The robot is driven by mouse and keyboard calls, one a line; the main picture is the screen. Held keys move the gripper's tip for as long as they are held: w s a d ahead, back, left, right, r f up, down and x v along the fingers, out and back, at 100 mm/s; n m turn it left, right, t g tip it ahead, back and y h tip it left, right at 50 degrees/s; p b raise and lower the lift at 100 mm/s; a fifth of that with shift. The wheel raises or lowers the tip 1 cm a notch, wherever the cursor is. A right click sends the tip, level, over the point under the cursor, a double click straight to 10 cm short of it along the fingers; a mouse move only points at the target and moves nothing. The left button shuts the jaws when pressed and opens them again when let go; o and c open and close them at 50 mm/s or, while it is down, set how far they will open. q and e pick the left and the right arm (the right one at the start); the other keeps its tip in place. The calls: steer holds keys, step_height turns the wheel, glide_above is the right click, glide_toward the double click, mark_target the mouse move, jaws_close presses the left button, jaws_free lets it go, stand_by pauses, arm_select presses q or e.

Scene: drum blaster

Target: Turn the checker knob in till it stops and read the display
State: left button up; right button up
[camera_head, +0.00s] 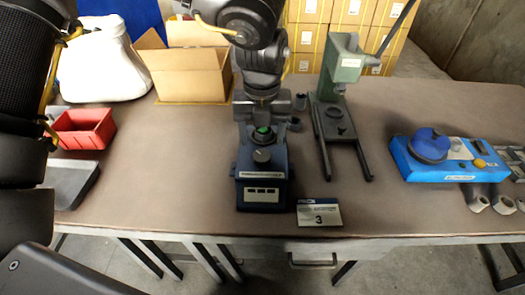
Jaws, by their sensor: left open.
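The checker is a dark blue box (250,170) near the middle of the table. My left gripper (265,116) points down over the back of the checker, behind the knob, and is open. I cannot tell whether its fingers touch the green part. My right gripper is not in view.
A green lever press (344,75) stands right of the checker. A blue device (425,172) and several metal pieces (479,204) lie at the right. A red bin (84,129) and a cardboard box (185,82) are at the left.

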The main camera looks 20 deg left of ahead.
mark_target(262, 155)
arm_select(q)
steer(key=shift+f, duration=2.8)
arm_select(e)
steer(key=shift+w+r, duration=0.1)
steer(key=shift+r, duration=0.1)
arm_select(q)
steer(key=shift+c, duration=0.4)
steer(key=c, duration=0.9)
